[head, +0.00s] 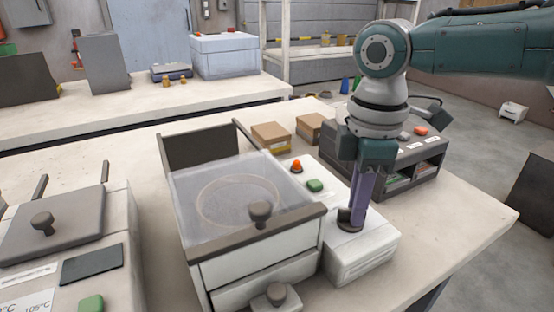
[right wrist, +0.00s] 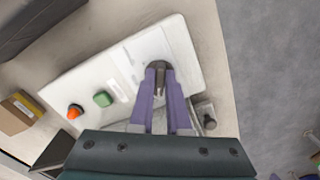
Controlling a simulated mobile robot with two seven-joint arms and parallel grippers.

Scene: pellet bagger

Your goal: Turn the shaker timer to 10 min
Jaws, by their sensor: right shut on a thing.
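The shaker's white control unit (head: 360,260) stands on the table, right of the clear-lidded box (head: 235,205). A dark timer knob (head: 350,222) sits on top of it near the front end. My right gripper (head: 354,212) comes down from above and is shut on the timer knob. In the right wrist view the two purple fingers hold the knob (right wrist: 158,66) between their tips. The fingers cover part of the knob, and I cannot read its setting. A green button (head: 315,186) and an orange-red knob (head: 297,166) are on the same unit. My left gripper is not in view.
Two cardboard boxes (head: 270,137) and a grey rack (head: 412,165) stand behind the unit. A second machine with a grey lid (head: 55,222) is at the left. The table's right end (head: 470,212) is clear.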

